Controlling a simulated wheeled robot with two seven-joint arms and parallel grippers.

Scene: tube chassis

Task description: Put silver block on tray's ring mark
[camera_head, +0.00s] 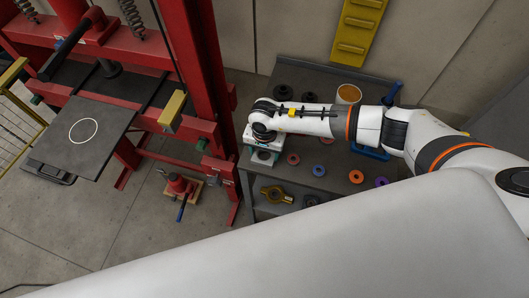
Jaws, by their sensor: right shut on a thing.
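The tray (108,115) is a flat dark grey plate at the left, in front of the red press. Its ring mark (83,130) is a white circle, and nothing stands on it. My right gripper (263,148) points down at the left end of the dark workbench. It is shut on a small grey block that looks like the silver block (265,157), low over the bench's left edge. The gripper hides most of the block, and I cannot tell if it touches the bench. My left gripper is not in view.
The red press frame (205,70) stands between the tray and the workbench (325,175). Several coloured rings, an orange-rimmed cup (348,94) and a blue-handled tool (392,92) are on the bench. A red jack (179,185) stands on the floor. A yellow rack (357,30) is behind.

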